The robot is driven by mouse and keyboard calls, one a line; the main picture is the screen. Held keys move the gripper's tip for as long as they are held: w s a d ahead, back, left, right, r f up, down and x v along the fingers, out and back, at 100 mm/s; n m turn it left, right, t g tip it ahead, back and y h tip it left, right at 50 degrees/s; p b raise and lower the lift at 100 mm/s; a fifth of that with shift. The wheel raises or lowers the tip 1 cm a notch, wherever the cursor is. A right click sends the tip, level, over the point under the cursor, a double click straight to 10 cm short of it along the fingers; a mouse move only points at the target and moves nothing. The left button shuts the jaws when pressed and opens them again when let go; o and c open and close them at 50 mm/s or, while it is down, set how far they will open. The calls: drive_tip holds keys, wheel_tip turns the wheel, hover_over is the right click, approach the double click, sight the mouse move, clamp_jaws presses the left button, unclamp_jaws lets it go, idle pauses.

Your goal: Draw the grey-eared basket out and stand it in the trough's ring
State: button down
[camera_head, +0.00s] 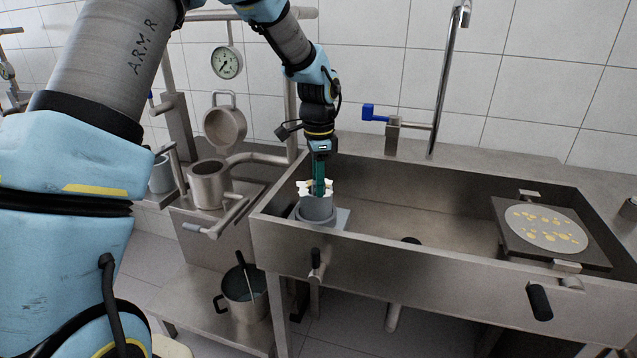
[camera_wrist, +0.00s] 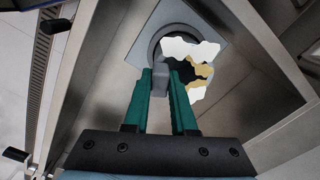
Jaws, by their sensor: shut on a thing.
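The grey basket (camera_head: 317,207) is upright at the left end of the steel trough (camera_head: 420,255), at the ring. White and tan jagged pieces show at its top. The ring, on a grey square plate (camera_head: 342,217), surrounds its lower part; I cannot tell whether the basket is fully seated. My gripper (camera_head: 319,188) points down over the basket. In the wrist view, its teal fingers (camera_wrist: 160,82) are shut on the basket's grey ear (camera_wrist: 160,72). The plate (camera_wrist: 205,17) shows there too. The basket's inside is mostly hidden by the pieces.
The separator's steel bowl (camera_head: 208,187) stands left of the trough, with its round lid (camera_head: 225,127) raised. A dark plate with a yellow-spotted disc (camera_head: 546,229) is at the trough's right. A tall tap (camera_head: 440,90) rises behind. The trough's middle is clear.

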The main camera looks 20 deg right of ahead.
drive_tip(key=shift+f, duration=0.35)
drive_tip(key=c, duration=0.7)
unclamp_jaws()
drive_tip(key=shift+o, duration=0.2)
wheel_tip(320, 180, up, 11)
drive_tip(key=shift+f+b, duration=0.1)
drive_tip(key=shift+b, duration=1)
drive_tip(key=shift+a, duration=0.1)
